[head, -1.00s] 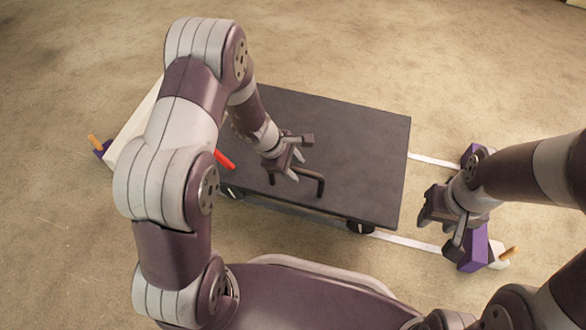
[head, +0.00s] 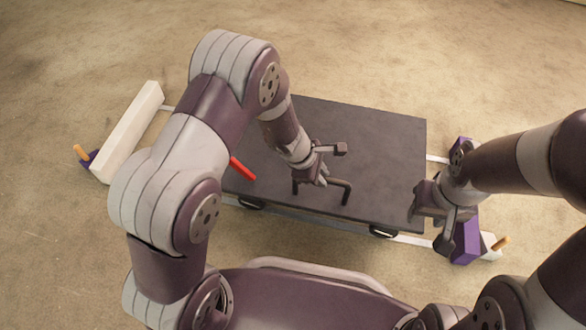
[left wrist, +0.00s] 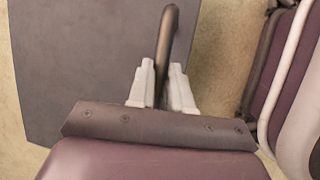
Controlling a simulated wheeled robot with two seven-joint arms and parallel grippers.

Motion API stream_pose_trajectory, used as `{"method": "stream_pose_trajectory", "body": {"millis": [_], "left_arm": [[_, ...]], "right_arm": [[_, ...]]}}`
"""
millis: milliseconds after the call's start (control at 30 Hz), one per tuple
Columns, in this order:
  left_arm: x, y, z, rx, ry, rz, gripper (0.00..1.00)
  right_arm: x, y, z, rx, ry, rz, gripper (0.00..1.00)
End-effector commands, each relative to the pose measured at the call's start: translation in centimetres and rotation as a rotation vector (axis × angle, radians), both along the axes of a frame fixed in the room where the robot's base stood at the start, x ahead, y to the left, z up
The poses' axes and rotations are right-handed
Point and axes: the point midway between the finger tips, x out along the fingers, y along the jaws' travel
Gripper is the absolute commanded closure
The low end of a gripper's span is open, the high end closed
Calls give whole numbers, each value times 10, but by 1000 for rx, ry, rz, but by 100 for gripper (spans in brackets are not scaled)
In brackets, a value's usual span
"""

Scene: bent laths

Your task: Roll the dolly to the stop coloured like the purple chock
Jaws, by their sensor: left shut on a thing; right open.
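The dolly (head: 385,145) is a dark flat platform on wheels, standing on white rails. My left gripper (head: 322,178) is shut on its dark bar handle (head: 345,192); the left wrist view shows the pale fingers around the handle (left wrist: 170,30). A purple stop (head: 465,245) crosses the rails' right end, partly hidden by my right arm. A white stop (head: 130,130) crosses the left end. A purple chock (head: 91,160) with an orange peg sits beside the white stop. My right gripper (head: 433,222) is open and empty between the dolly's right edge and the purple stop.
A red bar (head: 243,169) shows at the dolly's left part, partly behind my left arm. A white piece with an orange peg (head: 491,246) lies beside the purple stop. A short stretch of rail (head: 414,239) shows right of the dolly. The surrounding floor is clear.

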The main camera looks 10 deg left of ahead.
Motion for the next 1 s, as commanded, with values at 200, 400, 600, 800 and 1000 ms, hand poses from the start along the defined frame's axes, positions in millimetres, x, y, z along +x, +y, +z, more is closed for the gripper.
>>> {"method": "stream_pose_trajectory", "body": {"millis": [200, 400, 600, 800, 1000], "left_arm": [[-4, -63, 2, 0, 2, -8, 100], [-6, -105, 2, 0, 3, -5, 100], [-6, -127, 1, 1, 3, -3, 100], [-6, -134, 0, -1, 3, -3, 100], [-6, -135, 0, -3, 3, -3, 100]], "right_arm": [[0, 0, 11, 0, 0, 0, 57], [0, 0, 23, 0, 0, 0, 57], [0, 0, 30, 0, 0, 0, 57], [0, 0, 31, 0, 0, 0, 57], [0, 0, 30, 0, 0, 0, 57]]}}
